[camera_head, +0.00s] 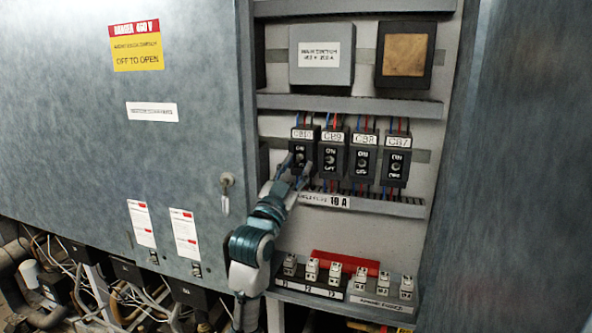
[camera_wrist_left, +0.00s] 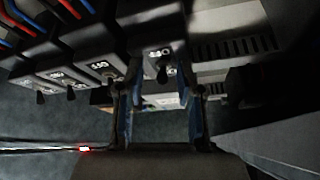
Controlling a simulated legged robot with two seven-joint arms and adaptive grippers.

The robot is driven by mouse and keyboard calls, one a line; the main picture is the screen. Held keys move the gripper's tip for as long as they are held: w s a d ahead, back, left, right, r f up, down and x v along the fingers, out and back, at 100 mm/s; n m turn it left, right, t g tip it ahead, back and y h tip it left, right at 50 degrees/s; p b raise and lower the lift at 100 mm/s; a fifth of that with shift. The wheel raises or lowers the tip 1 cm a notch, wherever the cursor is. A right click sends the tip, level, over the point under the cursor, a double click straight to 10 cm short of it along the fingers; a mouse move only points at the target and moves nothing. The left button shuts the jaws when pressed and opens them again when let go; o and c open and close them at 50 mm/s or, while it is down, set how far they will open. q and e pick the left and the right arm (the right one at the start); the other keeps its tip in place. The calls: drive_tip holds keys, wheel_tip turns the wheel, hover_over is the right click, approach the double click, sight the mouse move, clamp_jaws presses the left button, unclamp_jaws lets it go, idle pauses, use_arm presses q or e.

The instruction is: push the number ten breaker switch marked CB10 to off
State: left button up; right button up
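The CB10 breaker (camera_head: 301,143) is a black block with a white label, leftmost in the row of breakers. My left gripper (camera_head: 295,168) is at its lower part, with one finger on each side. In the left wrist view my left gripper (camera_wrist_left: 160,100) has its two fingers apart, with nothing held between them. A small dark switch lever (camera_wrist_left: 162,74) on a black breaker (camera_wrist_left: 150,38) shows between and just beyond the fingers. I cannot tell whether they touch it. The gripper partly hides the lower face of CB10. My right gripper is not in view.
Breakers CB9 (camera_head: 333,155), CB8 (camera_head: 363,157) and CB7 (camera_head: 396,160) stand close to the right of CB10. The open cabinet door (camera_head: 180,80) with a key handle (camera_head: 226,190) is at the left. A slotted duct (camera_head: 375,203) runs below the breakers.

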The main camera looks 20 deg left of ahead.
use_arm(q)
drive_tip(key=shift+s, duration=0.15)
drive_tip(key=v, duration=1.1)
drive_tip(key=shift+s+f, duration=0.2)
drive_tip(key=shift+f, duration=0.15)
drive_tip(key=shift+a, duration=0.1)
